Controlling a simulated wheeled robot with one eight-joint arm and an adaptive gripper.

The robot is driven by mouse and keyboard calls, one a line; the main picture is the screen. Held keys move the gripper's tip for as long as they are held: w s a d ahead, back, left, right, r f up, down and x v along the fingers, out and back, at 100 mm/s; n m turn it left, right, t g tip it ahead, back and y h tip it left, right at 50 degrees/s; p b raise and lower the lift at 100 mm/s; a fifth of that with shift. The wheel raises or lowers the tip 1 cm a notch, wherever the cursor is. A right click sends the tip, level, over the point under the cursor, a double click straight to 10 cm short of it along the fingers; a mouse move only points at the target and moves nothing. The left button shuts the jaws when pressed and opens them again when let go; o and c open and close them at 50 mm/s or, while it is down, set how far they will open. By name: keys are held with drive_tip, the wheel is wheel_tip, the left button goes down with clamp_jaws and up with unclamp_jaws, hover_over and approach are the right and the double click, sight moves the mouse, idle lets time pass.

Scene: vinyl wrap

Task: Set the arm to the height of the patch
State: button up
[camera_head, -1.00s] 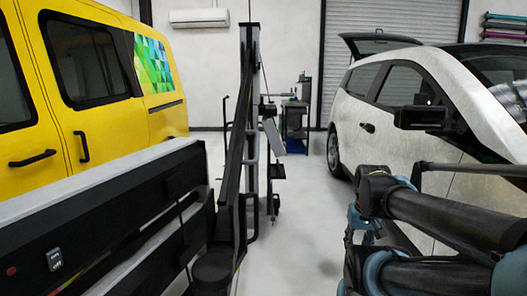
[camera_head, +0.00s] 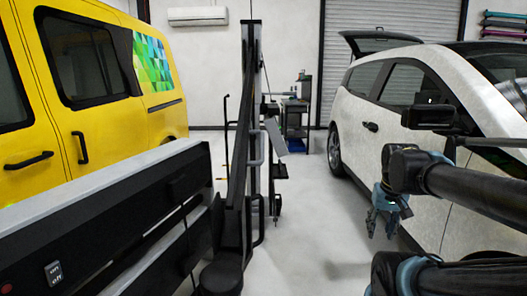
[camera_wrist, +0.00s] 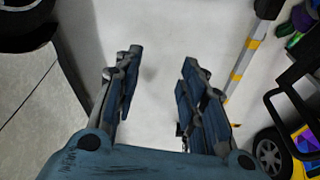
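A patch of green, blue and yellow facets (camera_head: 157,64) is on the upper side of the yellow van (camera_head: 90,130), at the left of the head view. My gripper (camera_head: 384,215) hangs at the right of the head view, in front of the white car and well apart from the patch. It points down and is lower in the picture than the patch. In the wrist view my gripper (camera_wrist: 162,60) shows its two fingers spread, with only pale floor between them. A yellow panel with coloured graphics (camera_wrist: 306,138) shows at the lower right edge there; I cannot tell whether it includes the patch.
The white car (camera_head: 375,115) stands close at the right. A black post with arms (camera_head: 250,120) stands in the middle, and a long dark-and-white beam (camera_head: 100,225) crosses the lower left. A cart (camera_head: 295,120) is at the back. The floor (camera_head: 315,215) between post and car is clear.

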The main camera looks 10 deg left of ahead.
drive_tip(key=w+a+r, duration=0.7)
drive_tip(key=w+r, duration=0.1)
drive_tip(key=r, duration=0.3)
wheel_tip(320, 180, up, 19)
drive_tip(key=n+t+y, duration=0.1)
drive_tip(key=n+y, duration=0.2)
hover_over(263, 146)
drive_tip(key=s+d, duration=0.4)
drive_tip(key=s, duration=0.1)
drive_tip(key=x, duration=1.7)
drive_tip(key=shift+w, duration=0.2)
drive_tip(key=shift+r, duration=0.1)
drive_tip(key=shift+c, duration=0.6)
clamp_jaws()
